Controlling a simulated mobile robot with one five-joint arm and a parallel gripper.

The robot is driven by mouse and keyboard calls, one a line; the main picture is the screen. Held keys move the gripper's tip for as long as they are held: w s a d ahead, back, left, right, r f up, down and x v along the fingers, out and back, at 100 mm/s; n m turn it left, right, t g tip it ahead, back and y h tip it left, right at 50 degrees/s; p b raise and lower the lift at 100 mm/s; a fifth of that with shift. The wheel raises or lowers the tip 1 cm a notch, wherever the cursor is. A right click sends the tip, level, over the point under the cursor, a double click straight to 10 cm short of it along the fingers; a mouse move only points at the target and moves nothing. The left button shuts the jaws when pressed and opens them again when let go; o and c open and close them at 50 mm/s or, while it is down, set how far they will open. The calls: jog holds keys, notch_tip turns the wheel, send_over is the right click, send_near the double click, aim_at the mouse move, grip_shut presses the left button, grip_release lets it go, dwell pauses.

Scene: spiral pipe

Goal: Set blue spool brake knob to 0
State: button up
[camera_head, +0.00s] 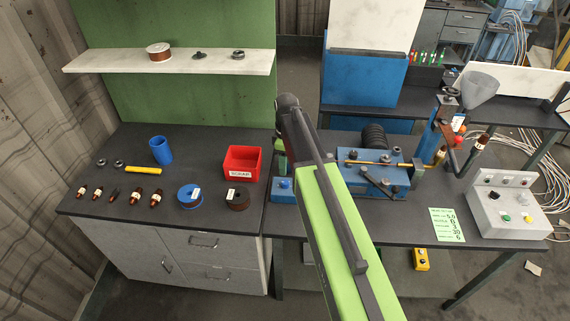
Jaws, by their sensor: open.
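A blue spool (189,197) lies flat on the left dark bench, with a white label on it. A small blue box (282,190) with a dark knob on top sits at the left end of the right bench. I cannot tell whether this is the spool brake knob, and no scale or setting is readable. My arm rises from the bottom of the view across the middle and bends at a dark joint just above and behind the small blue box. My gripper's fingers are hidden behind my arm.
A red scrap bin (242,163), a dark spool (238,198), a blue cup (161,151) and several brown bottles stand on the left bench. The blue winding machine (385,170), a green card (446,225) and a grey control box (508,204) are to the right.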

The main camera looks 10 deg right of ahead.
notch_tip(320, 180, up, 9)
jog(key=p, duration=0.7)
jog(key=shift+w+d, duration=0.15)
jog(key=shift+w, duration=0.1)
jog(key=s+f+m+b, duration=0.4)
jog(key=s+m, duration=0.2)
jog(key=s, duration=0.2)
jog(key=s+a+f+m+b, duration=0.1)
jog(key=s+f+m+b, duration=0.2)
jog(key=s+m, duration=0.3)
jog(key=shift+s+f+t+b, duration=0.35)
jog(key=shift+s+f, duration=0.1)
jog(key=shift+s, duration=0.6)
